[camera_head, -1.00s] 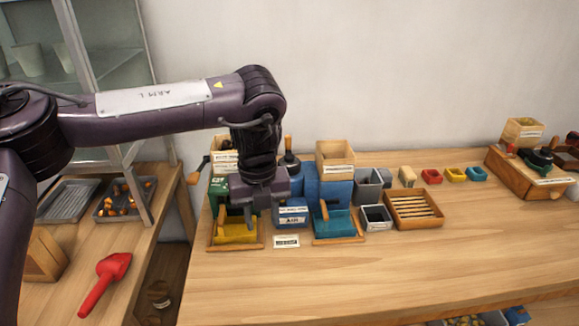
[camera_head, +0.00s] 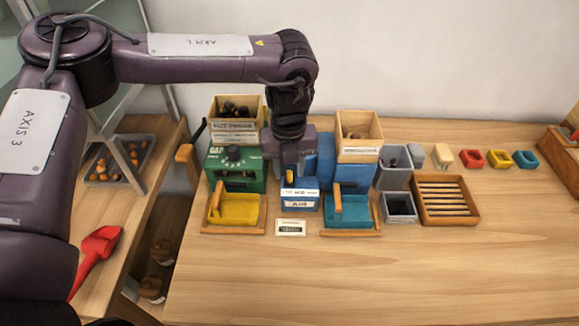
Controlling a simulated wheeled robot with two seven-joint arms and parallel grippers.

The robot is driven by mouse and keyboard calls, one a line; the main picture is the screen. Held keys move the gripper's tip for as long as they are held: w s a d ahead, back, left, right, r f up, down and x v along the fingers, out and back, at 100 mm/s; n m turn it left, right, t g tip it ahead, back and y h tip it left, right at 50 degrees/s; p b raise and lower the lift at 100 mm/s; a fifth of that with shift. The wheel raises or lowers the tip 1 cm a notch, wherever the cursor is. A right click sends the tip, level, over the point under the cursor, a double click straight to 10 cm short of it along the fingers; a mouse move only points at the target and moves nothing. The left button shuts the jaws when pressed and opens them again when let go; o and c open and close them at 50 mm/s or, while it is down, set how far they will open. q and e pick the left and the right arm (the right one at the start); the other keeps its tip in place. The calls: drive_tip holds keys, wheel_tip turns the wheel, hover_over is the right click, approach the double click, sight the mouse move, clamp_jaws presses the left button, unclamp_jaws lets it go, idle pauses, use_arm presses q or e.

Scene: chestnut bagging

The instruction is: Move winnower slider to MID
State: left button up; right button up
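A blue machine (camera_head: 355,174), which I take to be the winnower, stands among the units in the middle of the table, with a wooden hopper (camera_head: 359,151) on top. A lower blue front part (camera_head: 300,204) with white labels is to its left. My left gripper (camera_head: 292,174) points down just above and behind this labelled front. It hides what lies behind it, and I cannot make out the slider or its setting. The gripper's fingers are too dark to tell open from shut, or whether they touch anything. My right gripper is not in view.
A green machine (camera_head: 222,168) with a wooden hopper and a yellow tray (camera_head: 238,209) stands left. A blue tray (camera_head: 352,211) is in front right. A slatted wooden tray (camera_head: 446,217), a grey bin (camera_head: 398,207) and small coloured boxes stand further right. The front table is clear.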

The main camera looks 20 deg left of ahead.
use_arm(q)
drive_tip(key=shift+w+f, duration=0.1)
drive_tip(key=shift+f, duration=0.65)
clamp_jaws()
drive_tip(key=shift+d, duration=0.1)
